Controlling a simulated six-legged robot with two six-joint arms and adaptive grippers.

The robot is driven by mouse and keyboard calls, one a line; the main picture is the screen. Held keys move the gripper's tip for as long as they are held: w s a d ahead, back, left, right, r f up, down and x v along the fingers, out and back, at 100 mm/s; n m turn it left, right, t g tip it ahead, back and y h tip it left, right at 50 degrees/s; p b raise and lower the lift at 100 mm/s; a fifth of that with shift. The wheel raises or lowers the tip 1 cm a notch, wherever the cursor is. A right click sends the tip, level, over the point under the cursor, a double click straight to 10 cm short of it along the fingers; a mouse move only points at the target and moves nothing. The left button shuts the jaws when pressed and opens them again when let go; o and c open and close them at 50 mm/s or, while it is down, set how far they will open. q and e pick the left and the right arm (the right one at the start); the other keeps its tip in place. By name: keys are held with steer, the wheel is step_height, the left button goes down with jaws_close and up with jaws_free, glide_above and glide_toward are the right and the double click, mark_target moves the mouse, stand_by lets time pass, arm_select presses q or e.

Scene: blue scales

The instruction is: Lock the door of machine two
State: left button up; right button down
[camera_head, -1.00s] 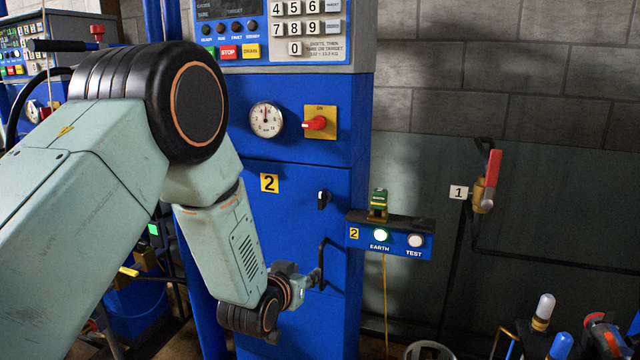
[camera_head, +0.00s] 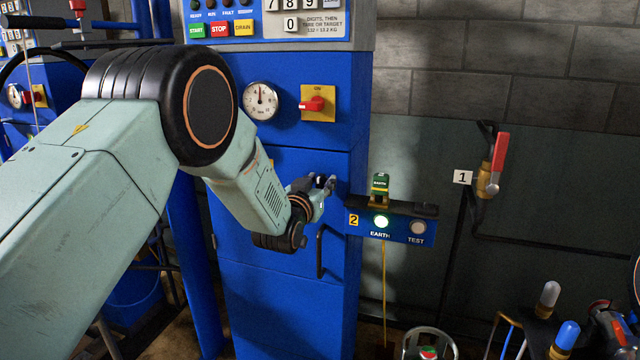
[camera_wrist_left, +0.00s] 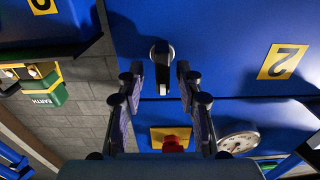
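Machine two's blue door (camera_head: 275,285) looks shut, with a black bar handle (camera_head: 320,252). The yellow "2" label (camera_wrist_left: 283,62) shows in the left wrist view, where the picture is upside down. A dark lock knob with a light edge (camera_wrist_left: 161,66) is on the door there, its long side upright in the picture. My left gripper (camera_head: 326,183) is at the knob's height, in front of the door. In the left wrist view my left gripper (camera_wrist_left: 158,78) is open, with a finger to each side of the knob and no visible contact. In the head view the gripper mostly hides the knob. My right gripper is not in view.
Above the door are a gauge (camera_head: 260,100) and a red switch (camera_head: 312,104) on a yellow plate. To the right is the EARTH/TEST box (camera_head: 390,227) with a lit EARTH button. A red-handled valve (camera_head: 494,165) is on the wall.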

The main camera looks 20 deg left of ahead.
arm_select(q)
steer(key=shift+w+r, duration=0.1)
steer(key=shift+r, duration=0.1)
steer(key=shift+w+a+f, duration=0.2)
steer(key=shift+w+f, duration=0.15)
steer(key=shift+w, duration=0.15)
steer(key=shift+s+d+r, duration=0.15)
steer(key=shift+s+r, duration=0.2)
steer(key=c, duration=0.4)
steer(key=shift+w+f, duration=0.15)
steer(key=shift+f, duration=0.05)
jaws_close()
